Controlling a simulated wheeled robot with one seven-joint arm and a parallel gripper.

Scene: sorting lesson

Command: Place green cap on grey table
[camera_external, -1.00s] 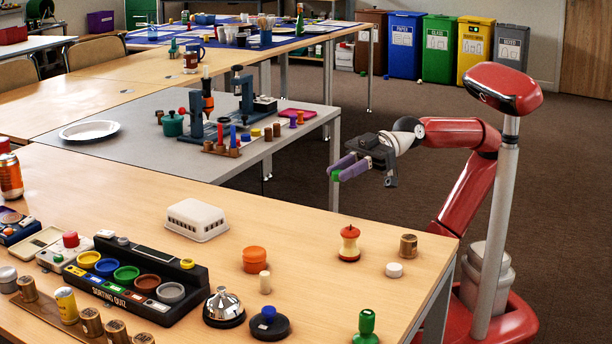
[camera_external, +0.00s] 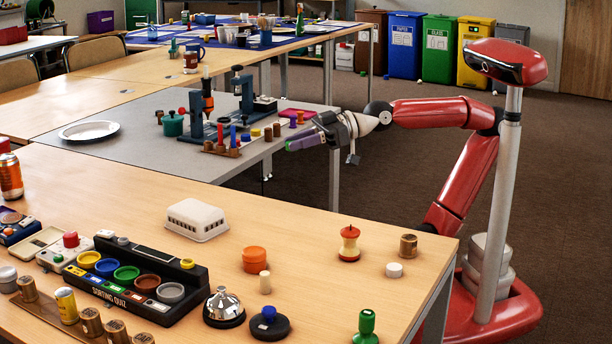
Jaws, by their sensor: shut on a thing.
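My gripper (camera_external: 297,143), with purple fingers, is beside the right edge of the grey table (camera_external: 150,146), at about the height of the things on it. It is shut on the green cap, of which hardly anything shows at the fingertips now. The fingers point left towards the table. The cap is small, and its exact pose between the fingers cannot be made out.
The grey table holds a white plate (camera_external: 89,131), a teal pot (camera_external: 172,124), blue clamp stands (camera_external: 246,95) and a peg rack (camera_external: 226,148) near the gripper. Bare grey surface lies left of the rack. A wooden table (camera_external: 330,222) with sorting things stands in front.

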